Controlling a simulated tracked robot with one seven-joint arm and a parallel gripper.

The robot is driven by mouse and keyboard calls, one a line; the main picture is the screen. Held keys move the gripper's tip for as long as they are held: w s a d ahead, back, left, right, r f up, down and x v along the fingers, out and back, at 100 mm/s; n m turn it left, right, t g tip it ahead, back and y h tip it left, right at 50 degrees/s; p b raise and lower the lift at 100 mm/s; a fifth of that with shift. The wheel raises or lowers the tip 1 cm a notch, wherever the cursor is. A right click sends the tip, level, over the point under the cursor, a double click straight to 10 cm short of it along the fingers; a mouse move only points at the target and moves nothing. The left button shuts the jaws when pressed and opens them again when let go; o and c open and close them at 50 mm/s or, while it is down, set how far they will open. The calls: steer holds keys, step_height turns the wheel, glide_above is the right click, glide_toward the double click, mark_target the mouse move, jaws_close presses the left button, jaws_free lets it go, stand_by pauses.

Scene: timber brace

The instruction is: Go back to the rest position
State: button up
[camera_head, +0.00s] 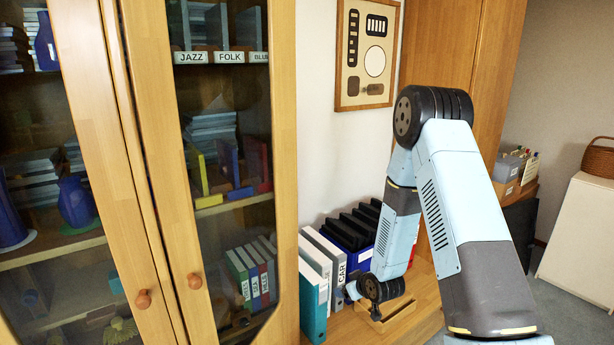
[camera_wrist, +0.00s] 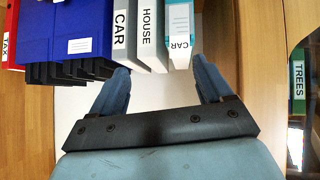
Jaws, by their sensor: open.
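My gripper (camera_wrist: 162,88) is open in the wrist view, its two blue-grey fingers spread wide with nothing held between them. Beyond the fingertips stand a grey CAR binder (camera_wrist: 122,35), a HOUSE binder (camera_wrist: 148,40) and a white and teal CAR binder (camera_wrist: 180,35). I cannot tell whether the fingertips touch any binder. In the head view my arm reaches up, over and down to the low wooden shelf, with its end near the binders (camera_head: 315,285). The fingers are mostly hidden there.
A glass-doored cabinet (camera_head: 145,200) stands close on the left. A framed board (camera_head: 366,50) hangs on the wall behind my arm. Blue folders (camera_head: 352,240) stand along the shelf. A white cabinet (camera_head: 582,235) with a basket (camera_head: 600,158) is at right, with open carpet beside it.

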steer(key=s+d+r+m+g+h, duration=0.15)
steer(key=s+d+r, duration=0.25)
steer(key=r, duration=1)
steer(key=s+d+r+m+h, duration=0.2)
steer(key=s+d+r, duration=0.2)
steer(key=r, duration=1)
steer(key=s+r+m, duration=0.1)
steer(key=s+r, duration=0.4)
steer(key=s, duration=0.4)
steer(key=s+d+r+m+g, duration=0.1)
steer(key=s+r, duration=0.3)
steer(key=s, duration=0.4)
steer(key=s+r+m+g, duration=0.1)
steer(key=s+r, duration=0.4)
steer(key=s, duration=0.4)
steer(key=shift+s+d+r, duration=0.3)
